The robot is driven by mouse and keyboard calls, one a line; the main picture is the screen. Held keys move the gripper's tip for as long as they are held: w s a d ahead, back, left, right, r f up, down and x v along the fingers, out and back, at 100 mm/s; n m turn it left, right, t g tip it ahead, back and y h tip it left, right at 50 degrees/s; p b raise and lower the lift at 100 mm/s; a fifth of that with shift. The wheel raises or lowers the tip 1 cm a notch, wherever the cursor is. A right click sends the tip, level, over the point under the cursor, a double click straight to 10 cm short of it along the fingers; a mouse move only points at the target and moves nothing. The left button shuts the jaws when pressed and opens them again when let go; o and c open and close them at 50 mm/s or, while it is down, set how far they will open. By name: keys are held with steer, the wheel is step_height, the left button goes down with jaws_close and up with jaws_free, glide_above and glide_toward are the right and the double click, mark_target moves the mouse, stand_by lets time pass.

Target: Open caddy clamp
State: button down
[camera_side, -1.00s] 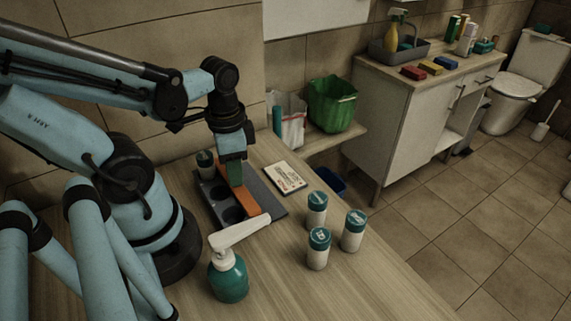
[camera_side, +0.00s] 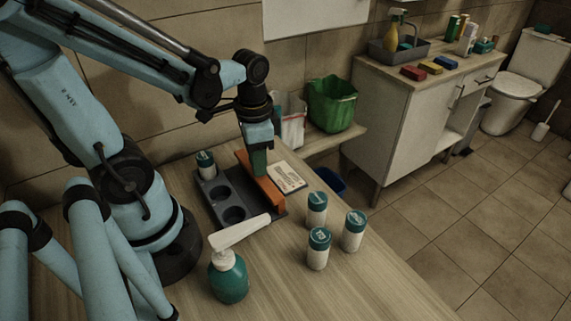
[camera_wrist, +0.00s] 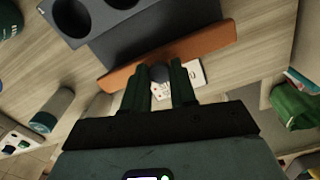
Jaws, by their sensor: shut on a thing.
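The caddy (camera_side: 215,185) is a dark grey tray with round holes on the wooden counter; it also shows in the wrist view (camera_wrist: 97,37). One white canister with a dark green top (camera_side: 206,163) stands in its far hole, and two holes are empty. The clamp is an orange bar (camera_side: 266,190) along the caddy's right side, and it crosses the wrist view (camera_wrist: 205,42). My gripper (camera_side: 259,170) is shut at the bar, its green fingers (camera_wrist: 160,85) around a dark round knob (camera_wrist: 159,73) on it. A gap shows between the bar and the holes.
Several white canisters with teal tops, one of them here (camera_side: 318,248), stand right of the caddy. A teal pump bottle (camera_side: 228,277) stands in front, its spout reaching toward the caddy. A printed card (camera_side: 290,177) lies behind the bar.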

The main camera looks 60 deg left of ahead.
steer(key=shift+w, duration=0.1)
steer(key=c, duration=0.9)
jaws_free()
steer(key=shift+r, duration=0.1)
step_height(320, 180, up, 12)
stand_by(0.3)
steer(key=w+d+f+n+t, duration=0.3)
steer(key=w+d+f+t, duration=0.1)
steer(key=t, duration=0.3)
steer(key=shift+w, duration=0.7)
